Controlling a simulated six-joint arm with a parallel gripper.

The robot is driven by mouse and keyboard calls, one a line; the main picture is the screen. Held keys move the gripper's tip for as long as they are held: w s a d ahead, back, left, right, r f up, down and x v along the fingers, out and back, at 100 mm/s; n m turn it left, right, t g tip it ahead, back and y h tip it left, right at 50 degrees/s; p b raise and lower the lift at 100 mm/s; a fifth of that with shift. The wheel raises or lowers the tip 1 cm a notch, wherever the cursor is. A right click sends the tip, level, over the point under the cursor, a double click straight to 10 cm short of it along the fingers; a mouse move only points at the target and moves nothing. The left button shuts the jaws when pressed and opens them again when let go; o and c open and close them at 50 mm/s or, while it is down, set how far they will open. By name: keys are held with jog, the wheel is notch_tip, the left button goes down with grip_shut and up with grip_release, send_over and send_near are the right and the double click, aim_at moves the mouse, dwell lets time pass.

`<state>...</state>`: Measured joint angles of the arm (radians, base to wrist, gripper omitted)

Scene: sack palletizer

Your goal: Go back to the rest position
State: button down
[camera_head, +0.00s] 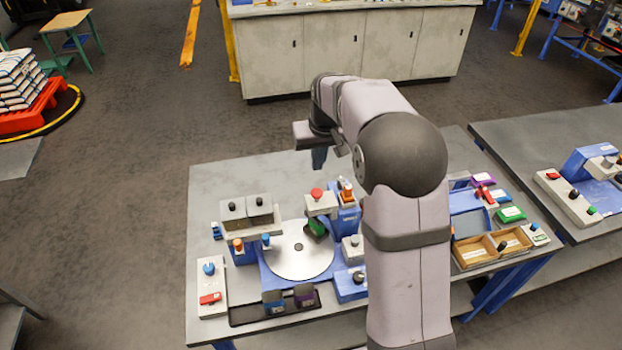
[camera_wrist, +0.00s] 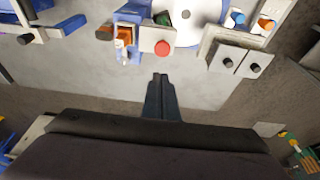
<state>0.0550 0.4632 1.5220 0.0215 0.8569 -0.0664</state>
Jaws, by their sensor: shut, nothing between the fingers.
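My gripper (camera_head: 319,158) hangs pointing down above the back part of the grey table (camera_head: 230,178) in the head view, held by my bent arm. In the wrist view its fingers (camera_wrist: 158,82) are together with nothing between them. The fingers are apart from everything on the table, over bare tabletop near the back edge. My arm hides part of the table's middle in the head view.
A wooden tray (camera_head: 490,247) is at the right. The back left tabletop is clear. A grey cabinet (camera_head: 345,48) stands beyond the table.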

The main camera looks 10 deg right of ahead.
jog(key=s+f+g, duration=0.3)
jog(key=s+f, duration=0.7)
jog(key=s, duration=0.3)
jog(key=s+a+b, duration=0.2)
jog(key=s, duration=1.6)
jog(key=shift+a, duration=0.25)
jog(key=shift+r, duration=0.1)
